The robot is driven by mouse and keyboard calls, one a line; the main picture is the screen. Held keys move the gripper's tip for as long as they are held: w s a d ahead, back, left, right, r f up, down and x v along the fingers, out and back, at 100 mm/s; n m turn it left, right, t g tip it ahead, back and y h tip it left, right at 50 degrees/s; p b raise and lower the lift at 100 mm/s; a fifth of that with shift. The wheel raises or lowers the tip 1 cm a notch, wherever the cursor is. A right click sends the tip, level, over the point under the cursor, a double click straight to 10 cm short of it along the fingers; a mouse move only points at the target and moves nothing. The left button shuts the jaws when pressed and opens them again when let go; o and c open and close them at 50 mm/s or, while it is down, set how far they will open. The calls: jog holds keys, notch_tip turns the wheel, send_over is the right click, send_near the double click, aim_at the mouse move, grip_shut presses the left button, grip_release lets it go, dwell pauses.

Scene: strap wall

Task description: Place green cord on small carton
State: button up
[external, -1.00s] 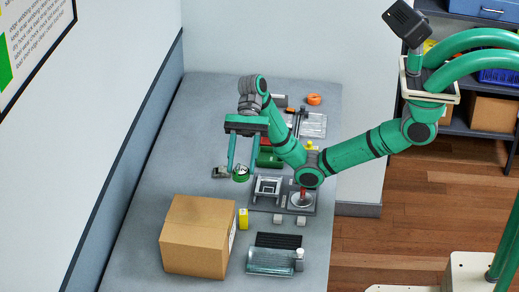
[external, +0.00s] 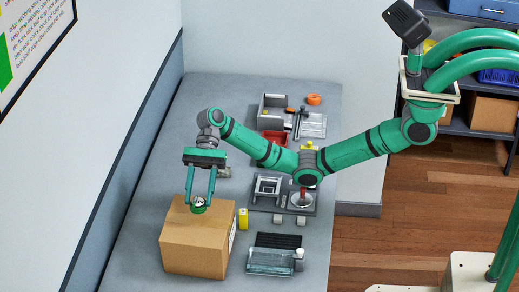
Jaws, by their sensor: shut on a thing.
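The small carton (external: 192,248) is a brown cardboard box at the near left of the grey table, in the external view. My gripper (external: 198,202) points down over the far part of the carton's top. It is shut on the green cord (external: 199,209), a small dark green coil with a pale middle. The cord is at or just above the carton top; I cannot tell whether it touches. The fingers hide part of it.
A yellow box (external: 243,219) stands just right of the carton. A grey fixture (external: 268,187), a clear tray (external: 269,261), a red bin (external: 274,139) and an orange roll (external: 314,99) lie along the right side. The wall (external: 120,130) is on the left. The left table strip is clear.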

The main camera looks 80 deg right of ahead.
aim_at(196, 204)
jog(key=shift+w+a+f, duration=0.1)
jog(key=shift+w+f, duration=0.15)
jog(key=shift+f, duration=0.15)
jog(key=shift+w+f, duration=0.1)
jog(key=shift+f, duration=1.5)
jog(key=shift+f, duration=0.1)
jog(key=o, duration=1.1)
jog(key=shift+c, duration=0.2)
jog(key=shift+d+r, duration=0.2)
jog(key=shift+r, duration=0.05)
jog(key=v, duration=1.1)
jog(key=shift+d, duration=0.25)
jog(key=shift+r, duration=0.1)
